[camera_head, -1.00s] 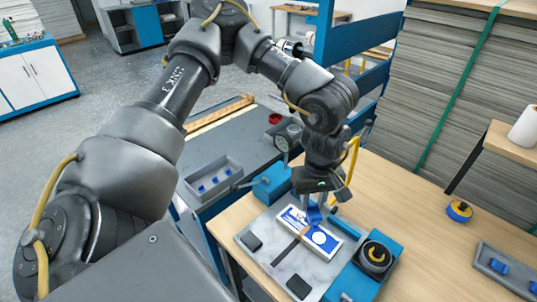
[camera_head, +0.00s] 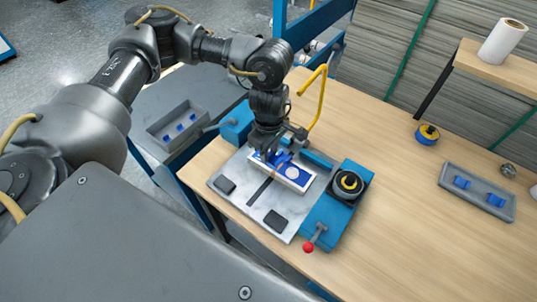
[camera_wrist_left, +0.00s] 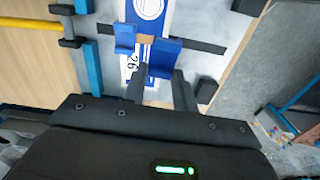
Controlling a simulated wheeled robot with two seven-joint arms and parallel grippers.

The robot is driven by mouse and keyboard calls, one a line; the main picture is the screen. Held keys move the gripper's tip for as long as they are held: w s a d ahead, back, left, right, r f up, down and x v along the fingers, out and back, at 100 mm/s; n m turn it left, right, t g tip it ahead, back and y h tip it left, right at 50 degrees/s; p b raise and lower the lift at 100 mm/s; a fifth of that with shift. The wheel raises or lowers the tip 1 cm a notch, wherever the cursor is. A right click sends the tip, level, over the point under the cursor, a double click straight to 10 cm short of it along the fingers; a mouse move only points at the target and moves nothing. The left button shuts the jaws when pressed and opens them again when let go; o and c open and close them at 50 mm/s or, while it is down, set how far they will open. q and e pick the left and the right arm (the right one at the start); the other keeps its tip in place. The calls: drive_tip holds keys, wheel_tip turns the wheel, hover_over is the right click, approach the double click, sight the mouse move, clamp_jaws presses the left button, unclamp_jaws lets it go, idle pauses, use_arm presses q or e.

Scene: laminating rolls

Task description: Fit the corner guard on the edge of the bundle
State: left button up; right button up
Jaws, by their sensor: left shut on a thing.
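The bundle (camera_head: 297,177), a flat white and blue pack, lies on the marbled plate (camera_head: 230,199) of the blue-sided machine. It also shows in the left wrist view (camera_wrist_left: 149,10), with a brown band across it. My left gripper (camera_head: 271,149) points down at the bundle's far-left end, shut on a blue corner guard (camera_wrist_left: 164,57). The guard is at the bundle's edge in the wrist view; whether it is seated there I cannot tell. A second blue piece (camera_wrist_left: 125,38) stands beside it on the bundle. My right gripper is not in view.
A grey tray (camera_head: 155,139) with blue guards stands left, another grey tray (camera_head: 508,212) with blue guards right. A black round unit (camera_head: 347,185), a red-knobbed lever (camera_head: 308,247) and a yellow hose (camera_head: 318,95) flank the plate. A blue-yellow tape roll (camera_head: 428,134) lies right; table between is clear.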

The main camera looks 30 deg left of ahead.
use_arm(q)
drive_tip(key=shift+s+a+f+n, duration=0.1)
drive_tip(key=shift+f+n, duration=0.2)
drive_tip(key=shift+f, duration=0.35)
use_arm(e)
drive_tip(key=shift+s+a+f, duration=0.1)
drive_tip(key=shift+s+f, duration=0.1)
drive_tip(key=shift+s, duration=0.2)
